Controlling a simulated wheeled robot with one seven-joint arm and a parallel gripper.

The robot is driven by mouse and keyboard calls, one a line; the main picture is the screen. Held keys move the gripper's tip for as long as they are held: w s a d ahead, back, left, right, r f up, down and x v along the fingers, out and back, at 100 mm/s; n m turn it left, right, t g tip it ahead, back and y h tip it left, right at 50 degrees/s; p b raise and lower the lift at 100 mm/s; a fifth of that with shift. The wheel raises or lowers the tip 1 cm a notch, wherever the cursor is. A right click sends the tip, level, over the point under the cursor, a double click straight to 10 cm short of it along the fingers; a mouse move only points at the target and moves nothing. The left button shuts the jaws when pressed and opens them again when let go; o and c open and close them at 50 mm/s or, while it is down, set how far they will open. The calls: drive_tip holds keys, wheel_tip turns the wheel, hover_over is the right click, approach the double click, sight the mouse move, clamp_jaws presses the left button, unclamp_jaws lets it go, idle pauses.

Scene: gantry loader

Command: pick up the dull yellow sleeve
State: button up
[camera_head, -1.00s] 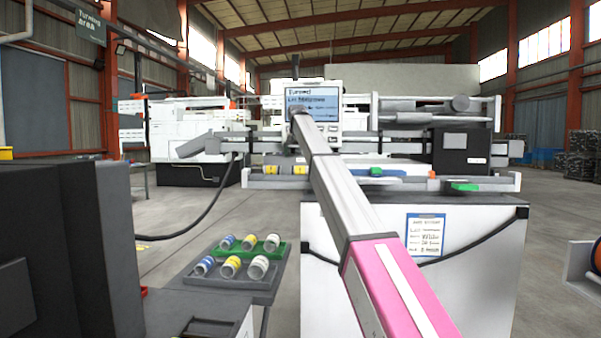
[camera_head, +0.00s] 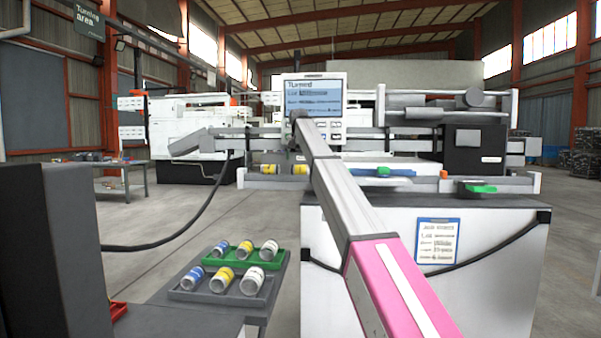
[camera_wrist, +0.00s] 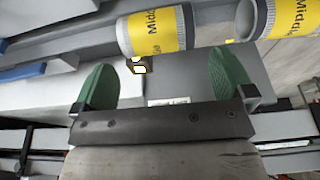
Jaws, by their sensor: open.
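Two grey-white sleeves with yellow labels sit on the machine's front rail in the head view: a left one (camera_head: 268,169) and a right one (camera_head: 300,169). The wrist view shows one yellow-labelled sleeve (camera_wrist: 157,32) lying just beyond my fingertips, roughly between them, and another yellow-labelled sleeve (camera_wrist: 279,17) at the top right. I cannot tell which is the dull yellow one. My gripper (camera_wrist: 165,82) is open and empty, its two green fingers wide apart. In the head view it is mostly hidden behind my arm.
At lower left a green tray (camera_head: 278,262) and a grey tray (camera_head: 240,299) hold several sleeves with blue, yellow and white bands. A screen (camera_head: 315,98) stands above the machine. A white cabinet (camera_head: 385,290) is below the rail. A workbench (camera_head: 115,164) stands far left; floor there is clear.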

sight(301, 169)
drive_tip(key=shift+x, duration=3.3)
drive_tip(key=shift+d, duration=0.1)
drive_tip(key=c, duration=0.9)
